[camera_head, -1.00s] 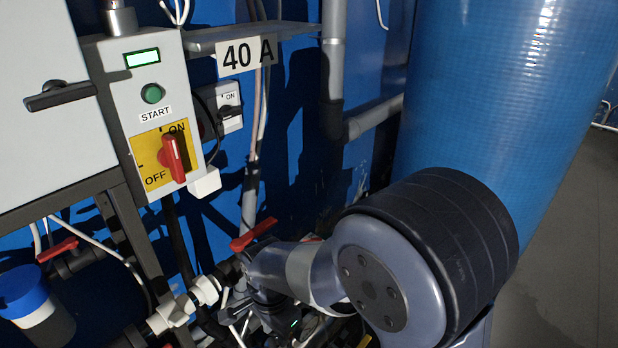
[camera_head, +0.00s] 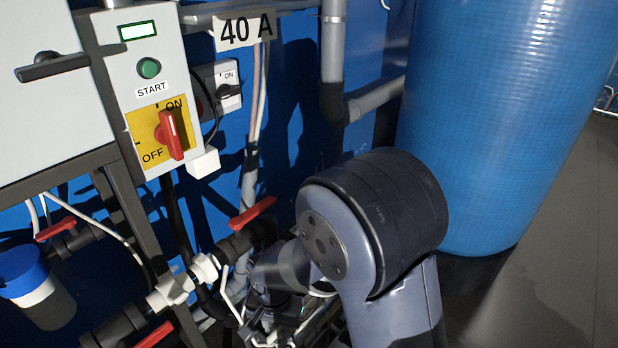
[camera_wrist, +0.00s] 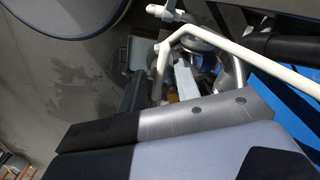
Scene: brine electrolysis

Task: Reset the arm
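My arm rises from the lower right in the head view. Its large dark round joint is in front of the pipework, and a link runs left and down from it among the pipes. My gripper's fingers cannot be made out there; the arm and pipework hide that area. In the wrist view, a grey, black and pale blue body fills the bottom, probably my arm. A white bent tube (camera_wrist: 245,55) crosses above it. Whether the gripper is open or holds anything is not visible.
A control box (camera_head: 140,60) has a green START button (camera_head: 149,68) and an upright red rotary switch (camera_head: 170,135). A red valve handle (camera_head: 252,213) is close left of my arm. A blue tank (camera_head: 500,120) stands at right, beside clear floor (camera_head: 560,270).

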